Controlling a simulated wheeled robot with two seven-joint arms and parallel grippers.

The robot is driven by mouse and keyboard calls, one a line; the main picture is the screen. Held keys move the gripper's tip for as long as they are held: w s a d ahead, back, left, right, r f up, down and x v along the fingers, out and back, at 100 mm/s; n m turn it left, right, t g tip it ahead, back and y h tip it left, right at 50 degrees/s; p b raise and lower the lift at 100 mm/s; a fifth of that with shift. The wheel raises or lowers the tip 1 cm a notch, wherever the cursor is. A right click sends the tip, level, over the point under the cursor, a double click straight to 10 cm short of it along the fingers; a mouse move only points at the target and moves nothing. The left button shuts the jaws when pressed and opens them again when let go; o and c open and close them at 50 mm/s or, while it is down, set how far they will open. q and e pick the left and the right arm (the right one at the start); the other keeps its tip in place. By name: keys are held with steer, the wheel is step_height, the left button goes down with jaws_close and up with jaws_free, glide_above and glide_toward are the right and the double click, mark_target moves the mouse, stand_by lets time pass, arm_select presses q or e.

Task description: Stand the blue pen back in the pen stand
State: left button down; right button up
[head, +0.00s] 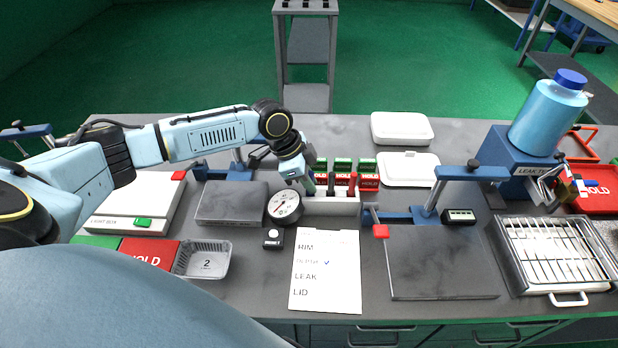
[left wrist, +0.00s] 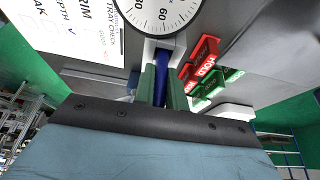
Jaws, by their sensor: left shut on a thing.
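My left gripper (head: 308,186) is at the left end of the white pen stand (head: 331,204), pointing down. In the left wrist view the gripper (left wrist: 162,92) is shut on the blue pen (left wrist: 162,70), which lies between its two green fingers. The pen's far end meets a pale block that looks like the stand; I cannot tell whether it is inside a hole. In the head view the blue pen is hidden by the gripper. My right gripper is not in view.
A round dial gauge (head: 284,206) stands close to the left of the stand. A checklist sheet (head: 326,272) lies in front. A foil tray (head: 203,259) is at the front left.

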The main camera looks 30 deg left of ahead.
arm_select(q)
steer(key=c, duration=1.3)
jaws_free()
steer(key=shift+c, duration=0.2)
steer(key=shift+r, duration=0.1)
step_height(320, 180, up, 6)
steer(key=p, duration=0.7)
